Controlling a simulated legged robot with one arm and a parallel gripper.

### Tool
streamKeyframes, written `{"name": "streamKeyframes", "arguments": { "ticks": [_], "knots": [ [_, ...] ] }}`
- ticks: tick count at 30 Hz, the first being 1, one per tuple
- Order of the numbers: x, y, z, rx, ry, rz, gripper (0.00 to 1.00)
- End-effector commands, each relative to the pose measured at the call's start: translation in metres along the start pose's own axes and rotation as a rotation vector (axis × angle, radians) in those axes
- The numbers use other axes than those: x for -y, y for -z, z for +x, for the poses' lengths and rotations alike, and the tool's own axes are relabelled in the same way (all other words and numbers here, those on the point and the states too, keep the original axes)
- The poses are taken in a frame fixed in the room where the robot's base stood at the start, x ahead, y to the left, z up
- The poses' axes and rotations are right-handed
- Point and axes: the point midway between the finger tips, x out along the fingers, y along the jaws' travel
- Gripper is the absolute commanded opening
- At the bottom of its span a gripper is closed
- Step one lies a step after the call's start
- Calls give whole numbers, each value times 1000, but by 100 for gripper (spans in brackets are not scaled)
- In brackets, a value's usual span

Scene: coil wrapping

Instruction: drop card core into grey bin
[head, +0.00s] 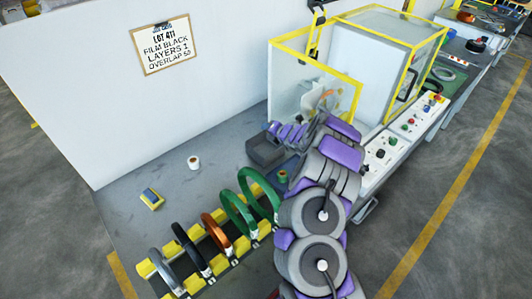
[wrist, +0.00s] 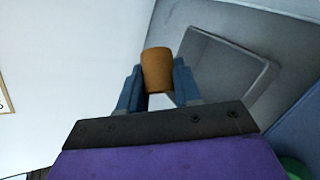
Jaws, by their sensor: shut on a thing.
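The card core (wrist: 157,70) is a short brown cylinder, held between the two blue fingers of my gripper (wrist: 158,84) in the wrist view. My gripper is shut on it. The grey bin (wrist: 262,84) lies just right of the core in the wrist view, its rim and inside showing. In the head view the grey bin (head: 264,153) stands on the bench, below and left of the end of my arm. The core cannot be made out in the head view, and the height gap between core and bin is unclear.
A rack (head: 215,263) at the front holds several coils. A yellow-framed guarded machine (head: 372,65) stands behind my arm, with a control panel (head: 397,143). A lot card (head: 160,45) hangs on the white wall.

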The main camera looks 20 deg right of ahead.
Motion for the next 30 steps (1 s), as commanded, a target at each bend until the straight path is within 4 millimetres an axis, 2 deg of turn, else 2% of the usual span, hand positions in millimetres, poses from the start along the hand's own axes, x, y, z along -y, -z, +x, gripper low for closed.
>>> {"name": "streamKeyframes", "arguments": {
  "ticks": [1, 6, 15, 16, 25, 30],
  "knots": [
    [8, 5, 5, -1, 1, 1, 0],
    [17, 11, 11, -1, 1, 1, 0],
    [18, 12, 11, 0, 0, 1, 0],
    [18, 12, 11, 0, 0, 1, 34],
    [18, 12, 11, 0, 0, 1, 63],
    [18, 12, 11, 0, 0, 1, 63]
  ]
}}
